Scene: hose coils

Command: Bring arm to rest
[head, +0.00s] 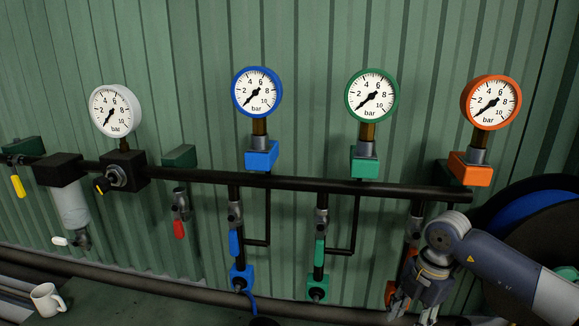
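My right arm (500,265) comes in from the right, grey and dark blue. Its gripper (413,312) points down at the lower right, in front of the orange line's lower fitting (391,292). Its fingers look apart, with nothing seen between them. The gripper and wrist partly hide the orange line's valve and its orange lever (408,261). I cannot tell whether the gripper touches the fitting. My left gripper is not in view.
A black pipe (300,182) crosses the green corrugated wall with white, blue (257,92), green (372,95) and orange (491,102) gauges. Hose reels (535,210) stand behind my arm. A red lever (179,229) hangs left of centre. A white mug (46,300) stands lower left.

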